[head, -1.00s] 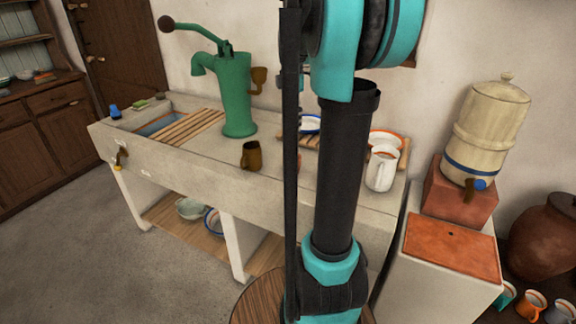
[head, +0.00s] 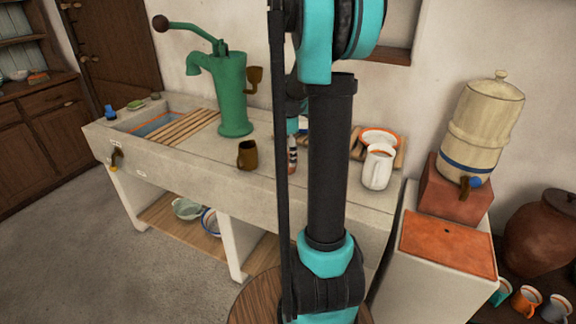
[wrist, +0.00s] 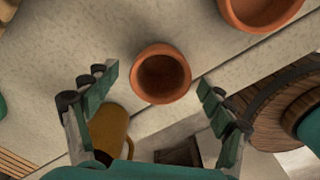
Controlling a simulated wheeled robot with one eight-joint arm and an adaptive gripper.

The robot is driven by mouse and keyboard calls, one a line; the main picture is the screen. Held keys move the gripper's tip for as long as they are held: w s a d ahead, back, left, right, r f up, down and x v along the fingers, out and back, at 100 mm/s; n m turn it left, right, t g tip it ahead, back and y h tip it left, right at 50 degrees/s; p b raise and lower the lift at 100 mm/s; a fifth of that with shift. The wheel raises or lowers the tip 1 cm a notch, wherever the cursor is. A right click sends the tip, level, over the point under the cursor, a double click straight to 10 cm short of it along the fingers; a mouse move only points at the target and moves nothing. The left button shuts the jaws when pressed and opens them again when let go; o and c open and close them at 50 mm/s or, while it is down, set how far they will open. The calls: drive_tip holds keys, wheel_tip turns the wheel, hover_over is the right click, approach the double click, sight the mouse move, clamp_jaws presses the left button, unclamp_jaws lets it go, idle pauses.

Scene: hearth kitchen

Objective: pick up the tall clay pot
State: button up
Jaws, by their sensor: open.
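In the wrist view a round terracotta clay pot (wrist: 174,93) is seen from above, its dark mouth between and just beyond my fingers. A second, wider-looking clay pot (wrist: 236,20) is cut off by the top edge. The steep view does not show clearly which is taller. My gripper (wrist: 157,77) is open, one finger on each side of the nearer pot, with nothing held. Gaps show between the fingers and that pot. In the head view my arm covers this part of the counter, and neither pot can be made out.
A brown mug (head: 248,155) stands on the stone counter (head: 205,168); a mustard mug (wrist: 108,130) shows beside my left finger. A white jug (head: 377,168) and bowl (head: 382,136) stand at the right. The green pump (head: 234,100) rises at the left. A round wooden top (wrist: 265,105) lies right.

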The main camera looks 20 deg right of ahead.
drive_tip(key=shift+f, duration=0.85)
drive_tip(key=c, duration=1.3)
drive_tip(key=shift+r, duration=0.1)
drive_tip(key=shift+c, duration=0.2)
